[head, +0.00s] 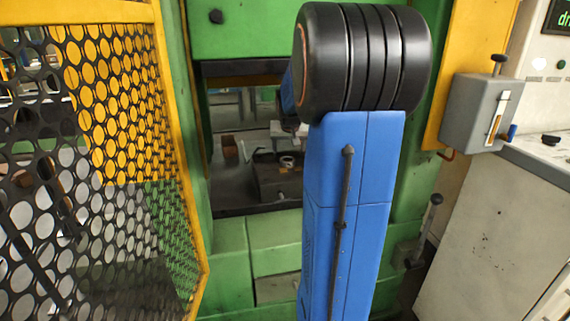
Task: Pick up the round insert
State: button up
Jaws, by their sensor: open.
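A small pale ring, which looks like the round insert (287,161), sits on top of a dark block (274,182) inside the press opening. It is small in the picture, and its fine shape cannot be made out. My blue arm stands in front of the opening's right side and reaches into it. A small part of my gripper end (299,130) shows just above the insert in the picture, left of the arm. It appears empty and apart from the insert. Its fingertips are mostly hidden behind my arm.
The green press frame (235,28) surrounds the opening. A brown block (229,148) and small grey parts lie left of and behind the dark block. A yellow mesh guard (110,110) stands at left. A grey control box (482,110) and a cabinet (500,220) stand at right.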

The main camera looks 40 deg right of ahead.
aim_at(287, 159)
jog(key=x, duration=0.5)
jog(key=shift+a, duration=0.25)
jog(key=c, duration=1.7)
